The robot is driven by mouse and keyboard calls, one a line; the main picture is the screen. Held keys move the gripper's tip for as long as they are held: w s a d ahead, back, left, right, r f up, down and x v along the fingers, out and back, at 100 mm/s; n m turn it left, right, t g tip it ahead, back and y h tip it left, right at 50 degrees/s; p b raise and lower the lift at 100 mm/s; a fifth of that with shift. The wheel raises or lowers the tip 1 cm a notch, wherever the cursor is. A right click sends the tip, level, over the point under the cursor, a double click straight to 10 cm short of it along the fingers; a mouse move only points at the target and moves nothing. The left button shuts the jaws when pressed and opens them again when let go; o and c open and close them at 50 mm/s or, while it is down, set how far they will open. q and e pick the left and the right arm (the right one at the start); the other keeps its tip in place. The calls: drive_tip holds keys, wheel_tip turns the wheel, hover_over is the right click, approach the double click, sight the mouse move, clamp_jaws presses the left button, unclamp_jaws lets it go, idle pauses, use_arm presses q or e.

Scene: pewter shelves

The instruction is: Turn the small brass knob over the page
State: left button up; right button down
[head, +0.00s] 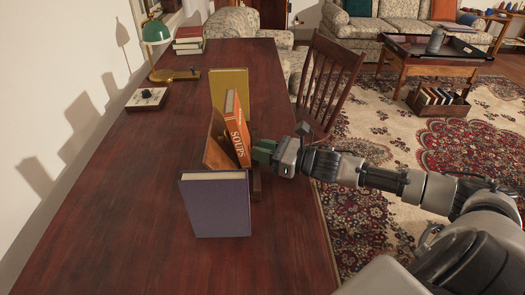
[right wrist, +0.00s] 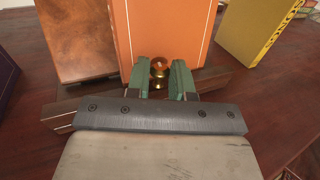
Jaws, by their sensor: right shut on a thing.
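The small brass knob (right wrist: 159,67) shows in the right wrist view, low in front of the orange cover. My right gripper (right wrist: 160,80) has its green fingers on either side of it, closed on it. In the head view my right gripper (head: 266,152) reaches in from the right to the stand, and the knob is hidden there. The orange "SOUPS" book (head: 237,130) leans on a brown wooden stand (head: 217,148) with a ledge (head: 257,183) along its foot. I cannot make out a separate page. My left gripper is not in view.
A purple book (head: 216,207) stands upright in front of the stand, and a mustard book (head: 230,84) behind it. A green lamp (head: 156,35), a small white dial box (head: 147,98) and stacked books (head: 189,41) are farther back. The desk's left side and front are clear.

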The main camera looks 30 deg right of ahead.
sight(302, 177)
drive_tip(key=c, duration=1.3)
unclamp_jaws()
drive_tip(key=shift+o, duration=0.2)
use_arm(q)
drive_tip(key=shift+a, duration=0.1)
use_arm(e)
drive_tip(key=shift+s+d, duration=0.1)
drive_tip(key=shift+s+d, duration=0.15)
drive_tip(key=shift+s, duration=0.05)
drive_tip(key=v, duration=0.4)
drive_tip(key=p+v, duration=0.2)
drive_tip(key=v, duration=0.3)
drive_tip(key=shift+s, duration=0.1)
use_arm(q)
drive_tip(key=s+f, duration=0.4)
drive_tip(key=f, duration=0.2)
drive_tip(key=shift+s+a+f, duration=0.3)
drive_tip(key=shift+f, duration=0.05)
use_arm(e)
drive_tip(key=shift+s+d, duration=0.25)
drive_tip(key=shift+s, duration=0.1)
